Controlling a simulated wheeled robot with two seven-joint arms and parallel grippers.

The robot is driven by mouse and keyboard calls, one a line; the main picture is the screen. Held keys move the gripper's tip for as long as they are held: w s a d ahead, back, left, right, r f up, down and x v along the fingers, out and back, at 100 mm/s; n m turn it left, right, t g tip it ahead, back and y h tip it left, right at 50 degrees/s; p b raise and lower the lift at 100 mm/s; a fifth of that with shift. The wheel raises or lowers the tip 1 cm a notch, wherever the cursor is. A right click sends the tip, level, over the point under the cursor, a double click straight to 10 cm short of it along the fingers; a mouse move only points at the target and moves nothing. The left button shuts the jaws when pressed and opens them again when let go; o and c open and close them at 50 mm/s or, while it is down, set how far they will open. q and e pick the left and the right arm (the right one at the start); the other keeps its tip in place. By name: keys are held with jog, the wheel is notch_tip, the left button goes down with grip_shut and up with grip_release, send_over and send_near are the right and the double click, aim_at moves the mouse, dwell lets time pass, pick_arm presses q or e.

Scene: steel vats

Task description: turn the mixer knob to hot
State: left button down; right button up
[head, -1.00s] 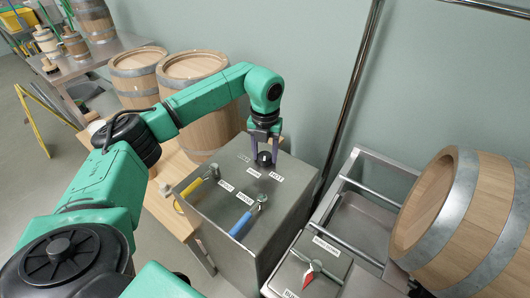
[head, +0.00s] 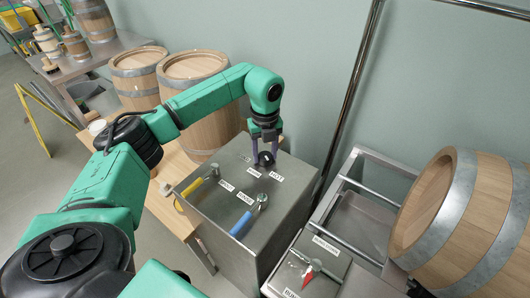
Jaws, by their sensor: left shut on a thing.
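The mixer knob (head: 265,159) is a small dark knob at the back of the top of a steel box (head: 268,225), with small white labels around it. The label at its right seems to read HOT (head: 276,175); the one at its left is too small to read. My left gripper (head: 264,155) comes down from above and is shut on the knob, its fingers hiding part of it. My right gripper is not in view.
A yellow-handled lever (head: 195,185) and a blue-handled lever (head: 242,222) sit on the same box top, in front of the knob. A red-pointer dial (head: 308,273) and a wooden barrel (head: 436,215) are to the right. More barrels (head: 195,85) stand behind my left arm.

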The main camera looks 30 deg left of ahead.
aim_at(265, 155)
pick_arm(q)
jog(key=shift+w+r, duration=0.1)
jog(key=shift+r, duration=0.05)
jog(key=c, duration=0.6)
grip_release()
jog(key=o, duration=0.3)
jog(key=shift+r, duration=0.35)
notch_tip(265, 155, up, 14)
jog(key=shift+f+b, duration=0.15)
jog(key=shift+b, duration=0.25)
